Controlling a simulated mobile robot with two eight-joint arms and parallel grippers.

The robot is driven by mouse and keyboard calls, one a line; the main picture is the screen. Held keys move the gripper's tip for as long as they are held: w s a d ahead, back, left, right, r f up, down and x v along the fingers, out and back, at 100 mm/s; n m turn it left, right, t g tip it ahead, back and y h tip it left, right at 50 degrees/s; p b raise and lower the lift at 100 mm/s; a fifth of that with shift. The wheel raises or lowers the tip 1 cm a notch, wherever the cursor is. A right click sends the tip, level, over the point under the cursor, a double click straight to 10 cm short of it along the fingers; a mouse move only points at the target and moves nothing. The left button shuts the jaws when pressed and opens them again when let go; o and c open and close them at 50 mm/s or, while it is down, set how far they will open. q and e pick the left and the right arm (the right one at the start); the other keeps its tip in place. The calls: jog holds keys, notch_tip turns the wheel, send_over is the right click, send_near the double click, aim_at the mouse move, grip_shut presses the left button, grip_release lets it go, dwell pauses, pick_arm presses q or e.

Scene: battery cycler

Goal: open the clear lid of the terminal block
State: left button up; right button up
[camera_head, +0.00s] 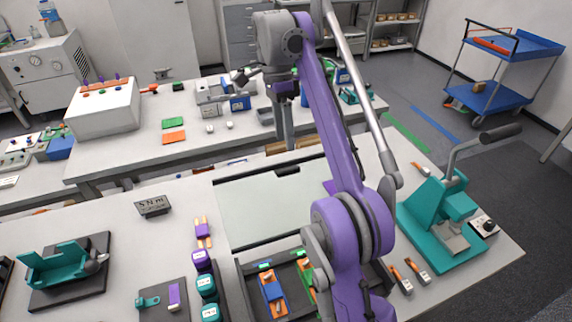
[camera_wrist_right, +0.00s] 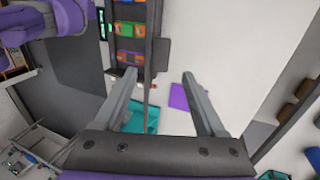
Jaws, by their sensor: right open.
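The terminal block is a dark tray (camera_head: 247,290) with blue, orange and green parts at the front centre, partly hidden by my right arm. It shows at the top of the wrist view (camera_wrist_right: 115,50). The clear lid (camera_head: 265,205) is a pale see-through panel with dark edges and a dark handle (camera_head: 287,170). It is off the tray and appears raised behind it; its exact tilt I cannot tell. The handle also shows in the wrist view (camera_wrist_right: 163,57). My right gripper (camera_head: 287,138) is beyond the handle, its fingers (camera_wrist_right: 160,80) open and empty. My left gripper is out of view.
A teal press (camera_head: 430,212) with a lever stands on the right. Purple and teal parts (camera_head: 203,262) line the tray's left side. Another table (camera_head: 195,145) is behind.

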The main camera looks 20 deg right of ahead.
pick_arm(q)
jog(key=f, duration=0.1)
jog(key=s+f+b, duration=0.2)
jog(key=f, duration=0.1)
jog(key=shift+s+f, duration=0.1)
pick_arm(e)
jog(key=x, duration=0.5)
jog(key=shift+s+f, duration=0.15)
jog(key=shift+s, duration=0.2)
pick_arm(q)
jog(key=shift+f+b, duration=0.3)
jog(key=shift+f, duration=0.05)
pick_arm(e)
jog(key=shift+f, duration=0.8)
grip_shut()
